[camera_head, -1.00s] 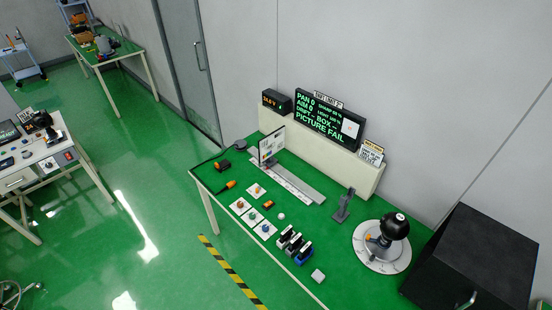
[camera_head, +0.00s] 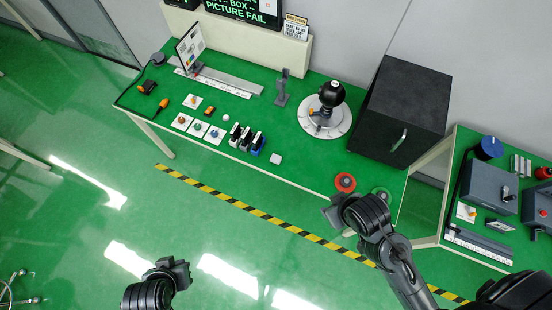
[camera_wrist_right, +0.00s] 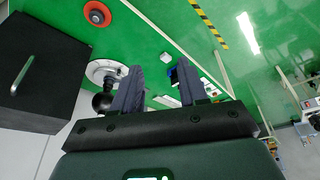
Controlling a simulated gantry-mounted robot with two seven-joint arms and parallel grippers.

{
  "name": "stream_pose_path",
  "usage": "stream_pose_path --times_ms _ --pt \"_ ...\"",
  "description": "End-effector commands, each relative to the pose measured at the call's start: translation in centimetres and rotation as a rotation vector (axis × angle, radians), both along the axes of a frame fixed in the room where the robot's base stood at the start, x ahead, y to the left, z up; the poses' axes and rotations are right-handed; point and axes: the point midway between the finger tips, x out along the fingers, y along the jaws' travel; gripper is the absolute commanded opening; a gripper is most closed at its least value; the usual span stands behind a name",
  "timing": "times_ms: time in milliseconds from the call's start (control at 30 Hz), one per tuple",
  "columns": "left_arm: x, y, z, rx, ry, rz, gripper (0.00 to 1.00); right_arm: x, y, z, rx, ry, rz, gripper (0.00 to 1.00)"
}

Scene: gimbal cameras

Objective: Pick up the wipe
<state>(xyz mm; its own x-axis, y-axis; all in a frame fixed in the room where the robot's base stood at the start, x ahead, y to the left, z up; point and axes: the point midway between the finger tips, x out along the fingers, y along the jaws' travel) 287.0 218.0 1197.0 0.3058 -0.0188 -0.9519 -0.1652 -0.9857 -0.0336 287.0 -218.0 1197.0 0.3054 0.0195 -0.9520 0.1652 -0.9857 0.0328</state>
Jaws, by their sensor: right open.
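A small whitish folded pad (camera_head: 276,158), which looks like the wipe, lies on the green table near its front edge, right of the dark blocks. In the right wrist view a pale patch (camera_wrist_right: 167,101) lies beyond the jaws; I cannot tell if it is the same pad. My right gripper (camera_head: 338,208) is over the table's front edge, right of the pad and apart from it. Its two fingers (camera_wrist_right: 160,85) are spread, with nothing held between them. My left gripper (camera_head: 172,268) is low at the left, over the floor; its jaw opening is unclear.
Several dark and blue blocks (camera_head: 247,140) stand left of the pad. A black ball-headed device (camera_head: 331,94) stands on a round white base behind. A red disc (camera_head: 345,182) lies near my right gripper. A large black box (camera_head: 400,105) fills the table's right end.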

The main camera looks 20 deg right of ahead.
Motion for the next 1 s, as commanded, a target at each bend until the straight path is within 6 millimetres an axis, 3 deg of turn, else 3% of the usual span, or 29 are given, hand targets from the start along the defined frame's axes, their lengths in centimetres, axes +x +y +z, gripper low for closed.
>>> stream_pose_path --times_ms 67,333,700,900,1000 --pt "0.0 0.0 0.0 0.0 0.0 0.0 0.0 0.0 0.0 0.0 0.002 -0.001 -0.002 0.44" --pt "0.0 0.0 0.0 0.0 0.0 0.0 0.0 0.0 0.1 0.0 0.004 0.0 -0.003 0.83" --pt "0.0 0.0 0.0 0.0 0.0 0.0 0.0 0.2 -0.1 0.1 0.01 -0.004 -0.038 0.83" --pt "0.0 0.0 0.0 0.0 -0.001 0.0 0.0 0.7 0.3 0.2 0.097 -0.031 -0.268 0.83" --pt "0.0 0.0 0.0 0.0 0.0 0.0 0.0 1.0 1.0 -1.0 0.159 -0.034 -0.417 0.83"
